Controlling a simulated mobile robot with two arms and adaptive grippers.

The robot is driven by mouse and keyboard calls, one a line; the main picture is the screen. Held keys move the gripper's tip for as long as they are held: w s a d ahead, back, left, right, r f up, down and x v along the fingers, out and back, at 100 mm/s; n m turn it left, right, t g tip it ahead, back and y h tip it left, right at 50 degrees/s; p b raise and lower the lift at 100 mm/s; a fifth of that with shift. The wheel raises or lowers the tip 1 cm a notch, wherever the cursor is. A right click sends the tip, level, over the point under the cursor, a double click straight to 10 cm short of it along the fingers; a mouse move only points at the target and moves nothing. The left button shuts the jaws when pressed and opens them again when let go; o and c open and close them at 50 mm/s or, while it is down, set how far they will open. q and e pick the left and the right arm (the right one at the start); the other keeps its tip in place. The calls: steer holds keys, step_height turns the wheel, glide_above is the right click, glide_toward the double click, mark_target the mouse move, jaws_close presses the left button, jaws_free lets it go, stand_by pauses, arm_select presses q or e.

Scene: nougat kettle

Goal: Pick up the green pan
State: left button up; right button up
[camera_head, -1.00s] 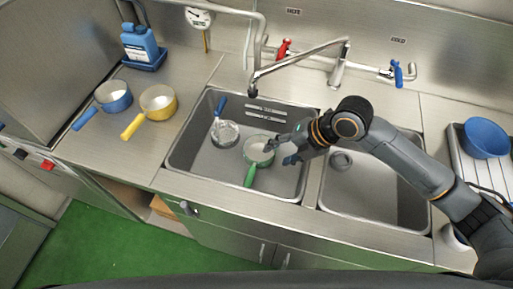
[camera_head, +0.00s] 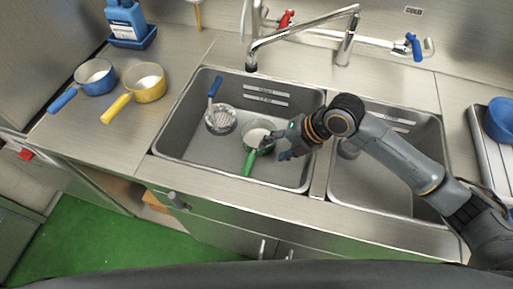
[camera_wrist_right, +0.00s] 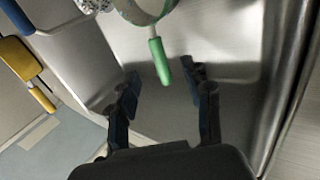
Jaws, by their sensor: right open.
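The green pan (camera_head: 249,158) sits in the left sink basin, its white inside facing up and its green handle pointing toward the front. In the right wrist view its handle (camera_wrist_right: 159,62) hangs down from the pan body, which is cut off at the top edge. My right gripper (camera_head: 279,149) is over the left basin, just right of the pan. In the right wrist view the gripper (camera_wrist_right: 163,88) is open, and the handle's end lies between and beyond the fingertips. My left gripper is not in view.
A strainer with a blue handle (camera_head: 220,119) lies left of the pan in the same basin (camera_head: 170,143). Blue (camera_head: 96,76) and yellow (camera_head: 147,83) pans stand on the left counter. The faucet (camera_head: 300,33) reaches over the back of the basin.

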mark_target(252, 159)
steer(key=x, duration=0.6)
steer(key=shift+a+f, duration=0.2)
steer(key=shift+f, duration=0.05)
steer(key=shift+a+p+x, duration=0.2)
steer(key=shift+p+x, duration=0.65)
steer(key=shift+x, duration=1.9)
steer(key=shift+s+r, duration=0.1)
steer(key=shift+r, duration=0.05)
steer(key=shift+c, duration=0.5)
jaws_close()
steer(key=shift+r, duration=0.1)
